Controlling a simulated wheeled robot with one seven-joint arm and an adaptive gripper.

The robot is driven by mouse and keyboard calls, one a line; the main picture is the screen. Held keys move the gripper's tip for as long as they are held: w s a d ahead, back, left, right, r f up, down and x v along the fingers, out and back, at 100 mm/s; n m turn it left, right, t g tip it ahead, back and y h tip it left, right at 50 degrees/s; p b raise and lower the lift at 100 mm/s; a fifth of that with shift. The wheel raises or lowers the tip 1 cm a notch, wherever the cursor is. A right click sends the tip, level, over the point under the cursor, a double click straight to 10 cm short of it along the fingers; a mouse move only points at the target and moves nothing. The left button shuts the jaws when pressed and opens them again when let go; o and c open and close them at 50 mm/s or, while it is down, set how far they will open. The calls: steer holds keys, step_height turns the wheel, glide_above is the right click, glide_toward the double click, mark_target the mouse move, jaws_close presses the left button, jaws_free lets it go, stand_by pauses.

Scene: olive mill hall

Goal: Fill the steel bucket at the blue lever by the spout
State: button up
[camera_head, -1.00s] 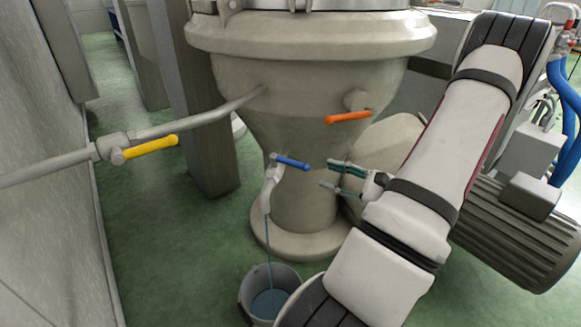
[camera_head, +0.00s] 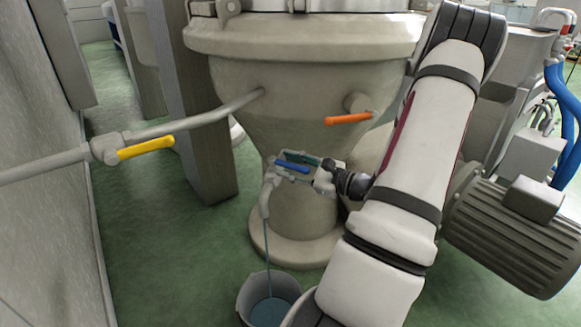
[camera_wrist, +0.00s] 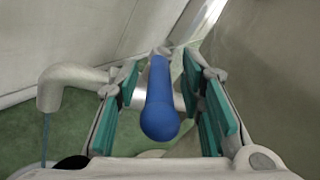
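The blue lever (camera_head: 292,167) sits on the valve above the spout (camera_head: 267,192), low on the tank. In the wrist view the blue lever (camera_wrist: 159,104) lies between the two green finger pads, with a visible gap on each side. My gripper (camera_head: 296,164) is open around the lever; in the wrist view its fingers (camera_wrist: 163,105) stand apart. A thin stream of liquid runs from the spout (camera_wrist: 66,82) down into the steel bucket (camera_head: 246,297). The bucket stands on the floor below, holds bluish liquid, and is partly hidden by my arm.
A yellow lever (camera_head: 146,148) is on the pipe at the left, and an orange lever (camera_head: 348,118) is higher on the tank (camera_head: 300,90). A ribbed motor (camera_head: 510,235) stands at the right. Green floor (camera_head: 175,255) is open at the left.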

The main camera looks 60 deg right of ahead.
jaws_close()
steer(key=n+y, duration=0.1)
steer(key=d+y+p, duration=0.1)
steer(key=shift+w+r+n+g+y, duration=0.1)
steer(key=shift+n+g+y, duration=0.2)
steer(key=shift+n+y, duration=0.1)
steer(key=shift+w+d+n+g+y+p, duration=0.1)
steer(key=shift+d+n+g+y+p, duration=0.1)
steer(key=shift+n+y+p, duration=0.3)
steer(key=shift+d+n+g+y+p, duration=0.1)
steer(key=shift+n+g+y+p, duration=0.15)
steer(key=shift+y, duration=0.45)
jaws_free()
